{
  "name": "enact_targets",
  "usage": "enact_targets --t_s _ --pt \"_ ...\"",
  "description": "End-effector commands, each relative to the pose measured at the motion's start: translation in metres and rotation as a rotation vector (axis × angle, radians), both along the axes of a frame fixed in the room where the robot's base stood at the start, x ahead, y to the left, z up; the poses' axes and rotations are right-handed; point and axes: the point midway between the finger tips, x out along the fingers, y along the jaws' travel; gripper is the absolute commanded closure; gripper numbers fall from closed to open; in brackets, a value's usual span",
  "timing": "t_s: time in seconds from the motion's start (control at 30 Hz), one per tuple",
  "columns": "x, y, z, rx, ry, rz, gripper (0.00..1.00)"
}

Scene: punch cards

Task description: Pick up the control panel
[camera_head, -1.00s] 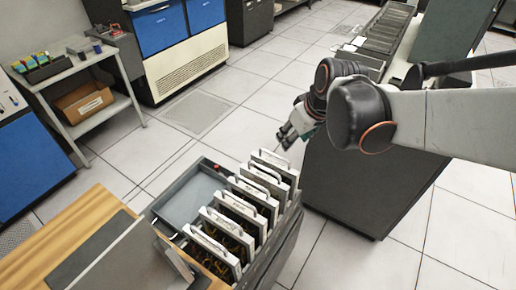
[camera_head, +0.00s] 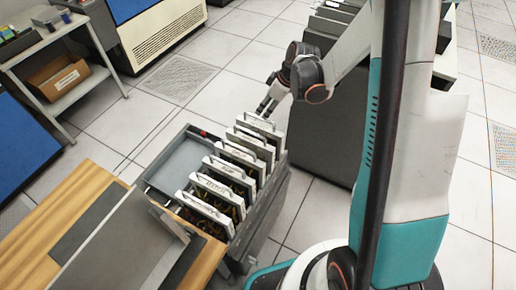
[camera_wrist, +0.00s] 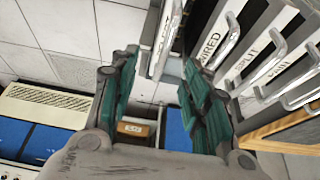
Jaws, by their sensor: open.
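Several control panels with white top edges and metal handles stand upright in a row in a grey cart (camera_head: 262,215). The farthest control panel (camera_head: 262,120) is right at my gripper (camera_head: 267,105). In the wrist view, my gripper (camera_wrist: 160,66) is open, with its teal-padded fingers spread apart. The edge and handle of one control panel (camera_wrist: 166,38) show just beyond and between the fingertips. Whether the fingers touch it, I cannot tell. Other panels, one labelled "WIRED" (camera_wrist: 218,38), stand to the right of the fingers.
A grey tray (camera_head: 185,162) lies beside the panels on the cart's left. A wooden desk (camera_head: 85,190) is at front left. A dark cabinet (camera_head: 325,145) stands close behind the cart on the right. A shelf with a cardboard box (camera_head: 55,75) is at far left. Floor beyond is clear.

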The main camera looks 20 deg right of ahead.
Motion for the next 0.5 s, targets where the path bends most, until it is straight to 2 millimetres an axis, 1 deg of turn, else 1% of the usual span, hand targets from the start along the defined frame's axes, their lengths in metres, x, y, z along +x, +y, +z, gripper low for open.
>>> enact_targets --t_s 0.03,0.2,0.33,0.5 --pt "0.003 0.003 -0.012 -0.001 -0.001 0.002 0.57" --pt "0.011 0.012 -0.042 -0.001 0.000 0.001 0.57" --pt "0.016 0.017 -0.058 -0.001 0.000 0.000 0.57" --pt "0.018 0.019 -0.065 -0.001 0.000 -0.001 0.57"
